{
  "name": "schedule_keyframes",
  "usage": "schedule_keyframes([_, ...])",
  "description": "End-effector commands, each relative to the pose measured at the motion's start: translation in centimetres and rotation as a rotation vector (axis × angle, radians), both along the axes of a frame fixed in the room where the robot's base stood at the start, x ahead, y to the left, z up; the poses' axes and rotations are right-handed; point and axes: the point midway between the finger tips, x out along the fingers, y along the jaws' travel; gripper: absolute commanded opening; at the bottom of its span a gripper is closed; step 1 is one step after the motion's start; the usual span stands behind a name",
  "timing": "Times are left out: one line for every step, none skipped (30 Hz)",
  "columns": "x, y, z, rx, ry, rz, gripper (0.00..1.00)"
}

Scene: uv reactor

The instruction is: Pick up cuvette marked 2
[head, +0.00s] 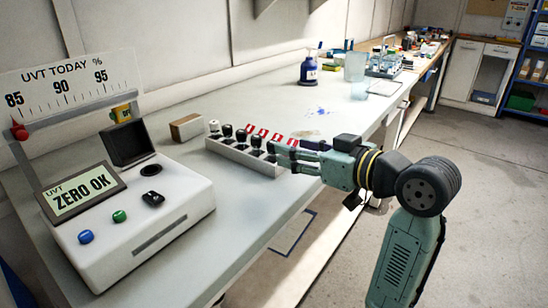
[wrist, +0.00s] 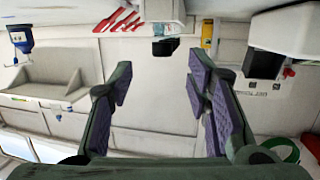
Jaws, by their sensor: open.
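In the head view, a pale rack (head: 240,155) on the bench holds a row of small cuvettes, several with black caps (head: 241,135) and one with a white cap (head: 214,126). Red tags (head: 262,133) stand along its back edge. I cannot read which cuvette is marked 2. My gripper (head: 285,153) is at the right end of the rack, its fingers pointing left and partly hiding that end. In the wrist view my gripper (wrist: 159,85) is open, with nothing between its fingers. A black block-like thing (wrist: 165,47) shows beyond the gap, and red tags (wrist: 118,20) are at upper left.
The white UVT reader (head: 140,215) stands left, its screen showing ZERO OK and its black lid (head: 127,143) raised. A blue bottle (head: 308,71) and glassware (head: 356,67) stand farther back. The bench front is mostly clear.

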Motion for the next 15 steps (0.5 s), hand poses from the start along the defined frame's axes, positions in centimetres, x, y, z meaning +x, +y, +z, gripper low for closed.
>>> schedule_keyframes([0.6, 0.6, -0.1, 0.003, 0.002, 0.002, 0.45])
schedule_keyframes([0.9, 0.8, -0.1, 0.003, 0.002, 0.002, 0.45])
schedule_keyframes([1.2, 1.1, -0.3, 0.002, 0.002, 0.002, 0.45])
schedule_keyframes([1.4, 1.3, -0.3, 0.001, 0.002, 0.002, 0.45])
schedule_keyframes([1.5, 1.4, -0.4, 0.0, 0.002, 0.001, 0.45])
schedule_keyframes([1.7, 1.5, -0.4, 0.0, 0.0, 0.0, 0.45])
schedule_keyframes([1.8, 1.6, -0.4, 0.0, 0.0, 0.0, 0.45])
schedule_keyframes([2.0, 1.8, -0.4, 0.0, 0.0, 0.0, 0.45])
schedule_keyframes([2.2, 2.2, -0.4, 0.0, 0.0, 0.001, 0.45])
schedule_keyframes([2.5, 2.5, -0.5, -0.001, 0.0, 0.002, 0.45])
schedule_keyframes([2.8, 2.9, -0.5, -0.001, 0.002, 0.003, 0.45])
schedule_keyframes([3.2, 3.3, -0.6, 0.0, 0.003, 0.003, 0.45])
schedule_keyframes([3.5, 3.7, -0.7, 0.001, 0.002, 0.004, 0.45])
schedule_keyframes([3.8, 4.0, -0.8, -0.001, 0.002, 0.003, 0.45])
schedule_keyframes([4.2, 4.3, -0.9, 0.0, 0.001, 0.002, 0.45])
